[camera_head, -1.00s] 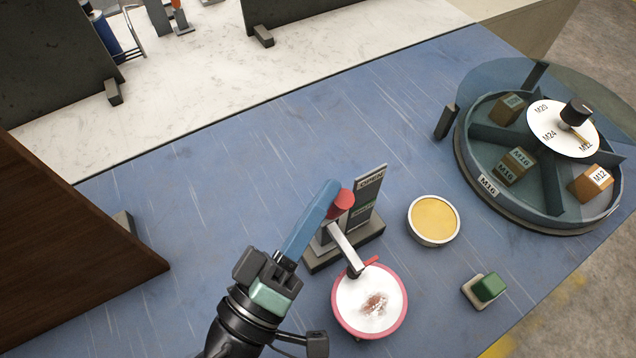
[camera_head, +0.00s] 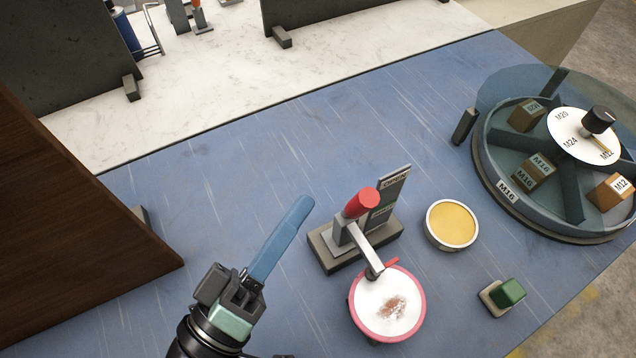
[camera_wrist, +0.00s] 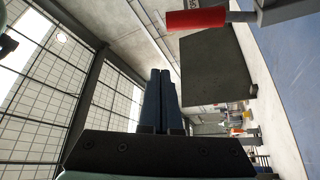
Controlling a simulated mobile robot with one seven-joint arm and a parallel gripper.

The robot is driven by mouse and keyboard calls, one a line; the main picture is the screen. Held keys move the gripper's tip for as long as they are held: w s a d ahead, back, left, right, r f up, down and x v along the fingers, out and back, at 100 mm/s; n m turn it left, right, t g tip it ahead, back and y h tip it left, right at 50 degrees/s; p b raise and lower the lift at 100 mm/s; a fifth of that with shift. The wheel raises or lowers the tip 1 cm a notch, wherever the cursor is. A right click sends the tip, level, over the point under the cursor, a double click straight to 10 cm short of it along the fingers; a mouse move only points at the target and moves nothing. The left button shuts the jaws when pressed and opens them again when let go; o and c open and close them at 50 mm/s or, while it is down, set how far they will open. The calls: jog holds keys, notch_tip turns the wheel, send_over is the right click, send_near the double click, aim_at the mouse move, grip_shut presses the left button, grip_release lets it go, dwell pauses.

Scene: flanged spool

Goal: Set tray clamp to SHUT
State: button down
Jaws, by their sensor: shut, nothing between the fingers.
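The tray clamp has a grey base (camera_head: 325,250), a red handle (camera_head: 361,203) and a metal arm that reaches over a round white tray with a pink rim (camera_head: 419,325). A small red tip on the arm lies at the tray's far edge. An upright sign (camera_head: 393,182) behind the handle reads OPEN at its top; a lower green label is partly hidden by the handle. The handle stands raised; its exact setting is unclear. My gripper (camera_head: 303,204) has its blue fingers shut and empty, left of the handle and apart from it. In the wrist view, the handle (camera_wrist: 195,20) is above and right of the fingertips (camera_wrist: 160,72).
A yellow-filled round tin (camera_head: 452,223) and a green block on a pale base (camera_head: 507,293) stand right of the clamp. A divided carousel (camera_head: 510,192) with labelled blocks is at far right. A brown panel (camera_head: 80,220) stands at left. The blue tabletop behind the clamp is clear.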

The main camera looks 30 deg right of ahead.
jog(key=v, duration=0.3)
jog(key=shift+s+a, duration=0.15)
jog(key=shift+a, duration=0.05)
dwell(0.4)
jog(key=w+r+m+t+y+p, duration=0.1)
jog(key=w+r+t+y+p, duration=0.2)
jog(key=w+r+t+y, duration=0.9)
jog(key=s+a+r+t+y, duration=0.1)
jog(key=r+t+y, duration=0.1)
jog(key=r, duration=0.8)
jog(key=s+a+r+t+y+p, duration=0.1)
jog(key=r+y, duration=0.1)
jog(key=r, duration=0.9)
jog(key=s+a+r+n+t+y, duration=0.1)
jog(key=a+r+t+y, duration=0.1)
jog(key=r, duration=0.8)
jog(key=shift+s+r+t+y+p, duration=0.2)
jog(key=shift+s+t+y+p, duration=0.1)
jog(key=shift+s+p, duration=0.1)
